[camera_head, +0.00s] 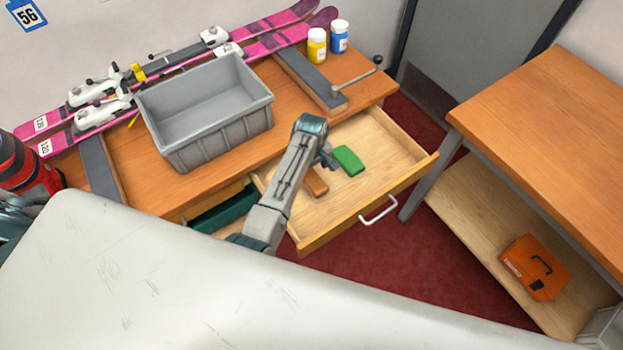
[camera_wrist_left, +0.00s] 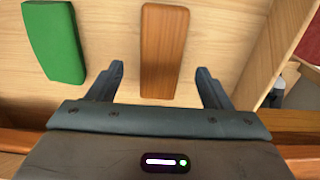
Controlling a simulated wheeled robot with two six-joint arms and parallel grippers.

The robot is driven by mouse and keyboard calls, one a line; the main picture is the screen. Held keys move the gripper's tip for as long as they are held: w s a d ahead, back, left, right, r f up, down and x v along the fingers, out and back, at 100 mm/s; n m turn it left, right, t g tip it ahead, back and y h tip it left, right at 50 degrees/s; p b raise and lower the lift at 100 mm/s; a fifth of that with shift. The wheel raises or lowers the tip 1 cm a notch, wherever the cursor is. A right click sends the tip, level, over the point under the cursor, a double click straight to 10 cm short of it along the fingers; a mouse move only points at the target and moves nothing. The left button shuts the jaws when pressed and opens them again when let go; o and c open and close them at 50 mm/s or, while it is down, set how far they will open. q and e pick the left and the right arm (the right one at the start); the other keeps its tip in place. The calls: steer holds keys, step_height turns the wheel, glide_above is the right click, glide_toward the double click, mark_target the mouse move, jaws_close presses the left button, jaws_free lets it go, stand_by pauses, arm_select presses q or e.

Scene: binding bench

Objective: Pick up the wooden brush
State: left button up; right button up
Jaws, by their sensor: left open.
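The wooden brush (camera_head: 316,186) is a brown block lying flat in the open wooden drawer (camera_head: 392,150). In the left wrist view the brush (camera_wrist_left: 163,48) lies lengthwise, with its near end between the lines of my two fingers. My left gripper (camera_head: 328,162) reaches over the drawer, close to the brush. Its fingers (camera_wrist_left: 160,72) are open, one on each side of the near end, with nothing held. How high they are above the brush is hard to tell. My arm hides part of the drawer in the head view. My right gripper does not show.
A green block (camera_head: 349,160) lies beside the brush in the drawer; it also shows in the left wrist view (camera_wrist_left: 53,42). A grey bin (camera_head: 222,135), skis (camera_head: 260,44) and two bottles (camera_head: 317,46) stand on the bench. The drawer walls surround the brush.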

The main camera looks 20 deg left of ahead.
mark_target(312, 177)
arm_select(q)
steer(key=shift+f+p, duration=0.4)
steer(key=shift+f, duration=0.25)
steer(key=shift+f+p, duration=0.35)
steer(key=shift+f, duration=1.6)
steer(key=c, duration=1.1)
steer(key=shift+r, duration=0.1)
step_height(312, 177, up, 10)
steer(key=shift+f+b, duration=0.1)
steer(key=shift+b, duration=0.75)
